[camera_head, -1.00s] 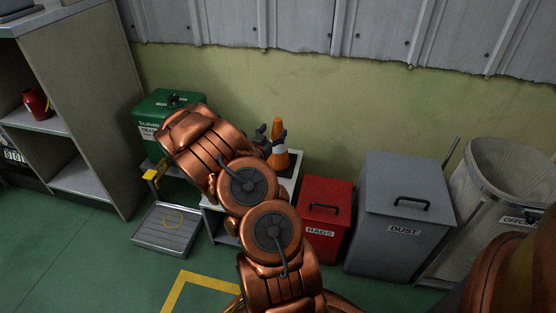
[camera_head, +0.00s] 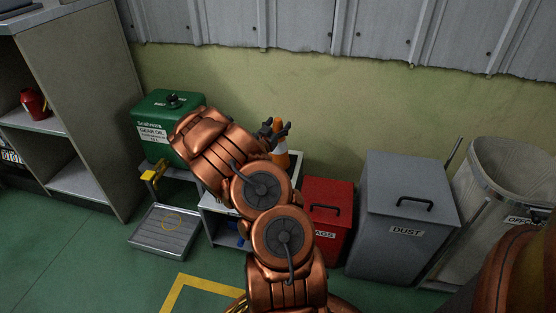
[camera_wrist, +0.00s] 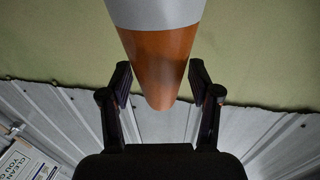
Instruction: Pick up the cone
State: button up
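The orange and white traffic cone (camera_head: 281,160) stands upright on a small white-topped stand beside the wall, partly hidden by my arm and gripper. My gripper (camera_head: 275,128) is at the cone's upper part in the head view. In the wrist view, the cone (camera_wrist: 158,58) points its orange tip down the picture between the two dark fingers. My gripper (camera_wrist: 160,84) is open there, with one finger on each side of the cone and a narrow gap showing at each side.
A red rags bin (camera_head: 330,205), a grey dust bin (camera_head: 405,200) and a ribbed metal bin (camera_head: 510,170) stand to the right. The wall (camera_head: 350,105) is close behind the cone.

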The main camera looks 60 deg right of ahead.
grip_shut()
dwell(0.7)
